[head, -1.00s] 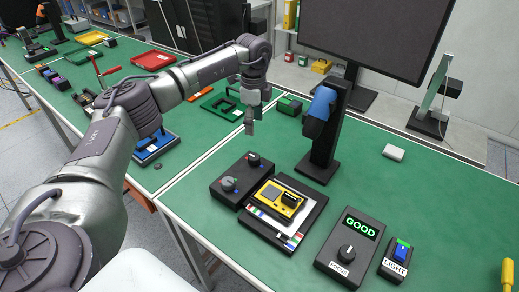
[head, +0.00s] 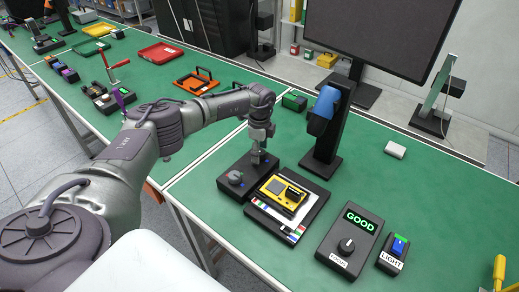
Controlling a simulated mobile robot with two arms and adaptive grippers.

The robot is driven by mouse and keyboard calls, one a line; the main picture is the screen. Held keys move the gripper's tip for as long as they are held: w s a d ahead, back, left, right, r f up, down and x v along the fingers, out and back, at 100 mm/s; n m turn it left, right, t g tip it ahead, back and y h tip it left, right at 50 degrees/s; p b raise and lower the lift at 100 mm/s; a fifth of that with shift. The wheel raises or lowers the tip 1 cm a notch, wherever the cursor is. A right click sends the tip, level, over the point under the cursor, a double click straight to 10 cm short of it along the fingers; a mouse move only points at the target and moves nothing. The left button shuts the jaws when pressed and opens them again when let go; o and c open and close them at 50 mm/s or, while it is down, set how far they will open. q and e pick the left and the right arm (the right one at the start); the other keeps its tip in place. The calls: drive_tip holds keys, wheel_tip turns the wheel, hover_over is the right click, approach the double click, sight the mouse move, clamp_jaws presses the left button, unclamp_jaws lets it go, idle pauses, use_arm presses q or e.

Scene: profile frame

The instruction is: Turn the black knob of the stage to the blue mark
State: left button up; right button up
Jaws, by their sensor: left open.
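The stage control is a low black box (head: 230,190) with two knobs. The grey knob (head: 235,177) is at its near left and is uncovered. The black knob at its far right is mostly hidden behind my left gripper (head: 259,161). The left gripper points down over that far end, its open fingers at or just above the knob; I cannot tell whether they touch it. Small blue spots show on the box, but which one is the mark for the black knob is too small to tell. My right gripper is not in view.
A yellow device (head: 281,192) sits on a black-and-white plate right beside the box. Green table is clear at the front left.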

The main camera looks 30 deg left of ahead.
use_arm(q)
drive_tip(key=c, duration=1.1)
drive_tip(key=shift+c, duration=0.2)
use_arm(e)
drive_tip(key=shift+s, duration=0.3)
